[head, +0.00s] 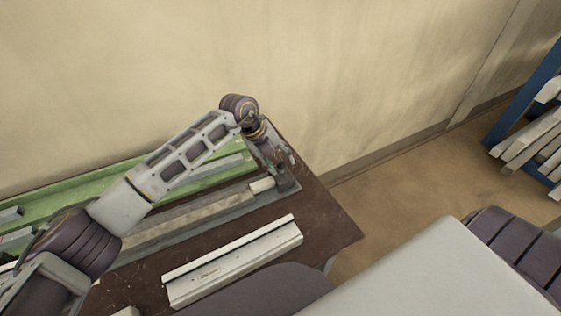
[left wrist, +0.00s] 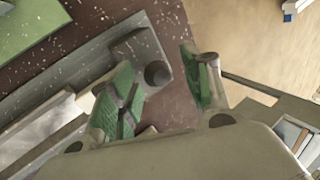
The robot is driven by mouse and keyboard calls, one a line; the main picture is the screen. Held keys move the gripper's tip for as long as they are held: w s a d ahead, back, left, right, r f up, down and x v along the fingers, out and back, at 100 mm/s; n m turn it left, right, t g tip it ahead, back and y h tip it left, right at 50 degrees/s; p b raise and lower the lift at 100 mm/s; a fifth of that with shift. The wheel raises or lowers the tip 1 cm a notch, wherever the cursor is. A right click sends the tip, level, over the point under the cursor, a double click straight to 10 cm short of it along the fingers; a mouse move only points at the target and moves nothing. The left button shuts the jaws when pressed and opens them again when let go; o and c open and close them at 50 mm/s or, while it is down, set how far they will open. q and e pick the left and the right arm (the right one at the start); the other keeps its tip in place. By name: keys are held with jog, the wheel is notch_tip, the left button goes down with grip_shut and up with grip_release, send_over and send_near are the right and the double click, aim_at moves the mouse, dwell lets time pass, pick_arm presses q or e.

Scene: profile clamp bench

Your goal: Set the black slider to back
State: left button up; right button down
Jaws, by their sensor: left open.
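My left gripper (head: 277,172) reaches over the far right end of a grey clamp rail (head: 205,215) in the head view. I cannot make out for sure which part is the black slider; my arm hides part of the rail. My right gripper is not in view.
The rail lies on a dark brown bench top (head: 325,220). A green strip (head: 85,190) runs along the wall side. A pale loose profile (head: 235,262) lies in front. The bench's right corner is clear. A blue rack (head: 525,90) with pale bars stands far right.

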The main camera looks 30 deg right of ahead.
pick_arm(q)
jog(key=v, duration=1)
jog(key=shift+r, duration=0.3)
jog(key=shift+a, duration=0.1)
jog(key=shift+r, duration=0.15)
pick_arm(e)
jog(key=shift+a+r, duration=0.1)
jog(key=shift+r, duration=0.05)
pick_arm(q)
notch_tip(320, 180, up, 9)
jog(key=p, duration=0.9)
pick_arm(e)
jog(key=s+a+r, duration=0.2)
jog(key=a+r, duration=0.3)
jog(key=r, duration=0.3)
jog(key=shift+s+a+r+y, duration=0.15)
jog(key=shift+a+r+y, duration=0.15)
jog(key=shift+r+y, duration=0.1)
pick_arm(q)
jog(key=shift+r, duration=0.1)
jog(key=shift+r+p, duration=0.2)
jog(key=shift+p, duration=0.2)
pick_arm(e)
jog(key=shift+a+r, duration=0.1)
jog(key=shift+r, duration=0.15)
